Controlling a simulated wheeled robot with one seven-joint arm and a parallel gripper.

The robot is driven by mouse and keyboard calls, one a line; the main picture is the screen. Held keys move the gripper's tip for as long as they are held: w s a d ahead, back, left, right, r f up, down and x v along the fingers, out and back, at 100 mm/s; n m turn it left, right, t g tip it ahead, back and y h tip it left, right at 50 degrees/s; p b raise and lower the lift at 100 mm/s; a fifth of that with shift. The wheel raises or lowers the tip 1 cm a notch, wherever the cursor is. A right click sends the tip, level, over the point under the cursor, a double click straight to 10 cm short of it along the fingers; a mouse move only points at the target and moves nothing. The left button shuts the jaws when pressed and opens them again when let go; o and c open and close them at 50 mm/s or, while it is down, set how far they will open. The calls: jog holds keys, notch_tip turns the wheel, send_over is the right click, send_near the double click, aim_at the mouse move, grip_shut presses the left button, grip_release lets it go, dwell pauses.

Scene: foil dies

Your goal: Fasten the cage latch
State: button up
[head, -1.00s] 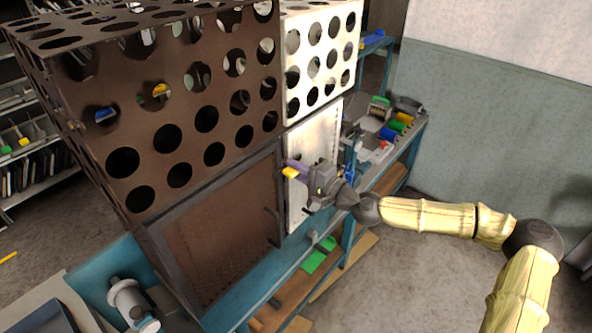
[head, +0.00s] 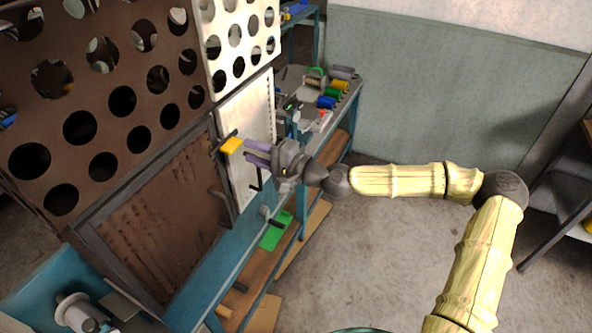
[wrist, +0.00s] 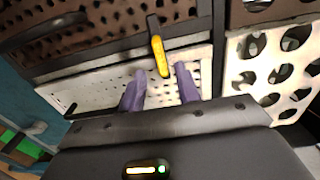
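The brown cage has a dark-framed mesh door (head: 150,225), which looks shut, with a dark bar handle (head: 221,208). The latch is a dark bar with a yellow grip (head: 231,146) near the door's upper right corner, beside a white perforated panel (head: 252,120). In the wrist view the yellow grip (wrist: 160,56) stands upright just beyond the fingertips, between their lines. My gripper (head: 250,153) points at it from the right. Its purple fingers (wrist: 160,80) are apart with nothing between them. I cannot tell whether a finger touches the grip.
A grey bench top (head: 315,100) with coloured spools and small tools lies behind my gripper. A blue bench frame (head: 215,265) runs below the door, with a green item (head: 276,231) on its lower shelf. Open floor (head: 375,270) lies to the right.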

jog(key=b+v, duration=0.3)
jog(key=v, duration=0.8)
jog(key=shift+d, duration=0.3)
jog(key=s+a+f+n+g+h, duration=0.1)
jog(key=s+a+f+g+h, duration=0.15)
jog(key=f, duration=0.35)
jog(key=s+a+f+n+g+h, duration=0.1)
jog(key=s+a+f+n+g, duration=0.15)
jog(key=f, duration=0.35)
jog(key=s+d+f+n+g+h, duration=0.1)
jog(key=s+d+f+h, duration=0.2)
jog(key=f, duration=0.2)
jog(key=s+d+f+g+h, duration=0.1)
jog(key=s+d+f+h, duration=0.1)
jog(key=f+h, duration=0.15)
jog(key=s+d+n+h, duration=0.15)
jog(key=d+h, duration=0.25)
jog(key=d, duration=0.5)
jog(key=s+d+r+m+t+h, duration=0.1)
jog(key=s+d+r+t+h, duration=0.1)
jog(key=d+r, duration=0.7)
jog(key=shift+s+r+t+h, duration=0.25)
jog(key=shift+s+t+h, duration=0.05)
jog(key=shift+s, duration=0.05)
